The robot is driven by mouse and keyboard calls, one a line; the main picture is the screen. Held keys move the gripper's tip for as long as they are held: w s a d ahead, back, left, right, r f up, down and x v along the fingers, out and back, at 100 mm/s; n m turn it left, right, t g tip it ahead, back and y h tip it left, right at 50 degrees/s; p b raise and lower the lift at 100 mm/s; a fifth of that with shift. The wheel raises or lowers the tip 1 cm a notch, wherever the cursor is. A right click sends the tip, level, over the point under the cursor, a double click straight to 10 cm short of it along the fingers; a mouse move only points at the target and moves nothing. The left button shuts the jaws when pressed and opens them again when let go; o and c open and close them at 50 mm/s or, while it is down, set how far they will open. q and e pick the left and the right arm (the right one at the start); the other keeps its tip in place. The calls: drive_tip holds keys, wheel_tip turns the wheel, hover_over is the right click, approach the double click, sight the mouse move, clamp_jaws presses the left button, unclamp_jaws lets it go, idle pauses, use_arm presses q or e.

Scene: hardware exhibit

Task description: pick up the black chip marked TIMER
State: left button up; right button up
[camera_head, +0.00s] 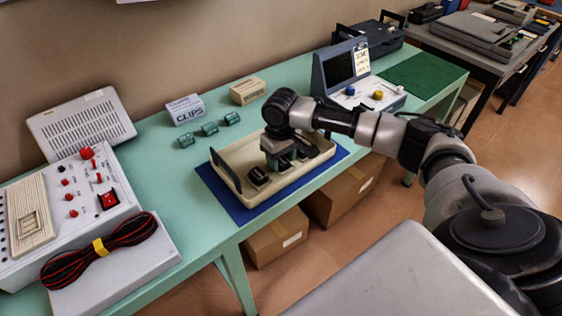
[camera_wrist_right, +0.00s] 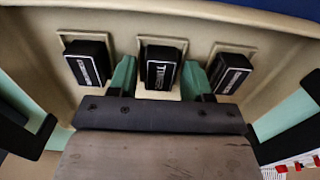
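The black chip marked TIMER (camera_wrist_right: 162,70) sits in the middle of three black chips in a beige tray (camera_wrist_right: 25,45), each on its own pale square seat. My right gripper (camera_wrist_right: 160,78) has its two green fingers on either side of the TIMER chip. The fingers look open, with a narrow gap at the chip's left side. In the head view my right gripper (camera_head: 281,162) reaches down into the tray (camera_head: 232,169) and hides the middle chip there. My left gripper is not in view.
Another black chip (camera_wrist_right: 88,63) is left of the fingers, and one (camera_wrist_right: 230,73) is close to the right finger. The tray, with raised walls, stands on a blue mat (camera_head: 242,215). Small green parts (camera_head: 209,128) and a CLIPS box (camera_head: 186,109) are behind it.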

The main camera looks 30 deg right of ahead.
drive_tip(key=c, duration=0.7)
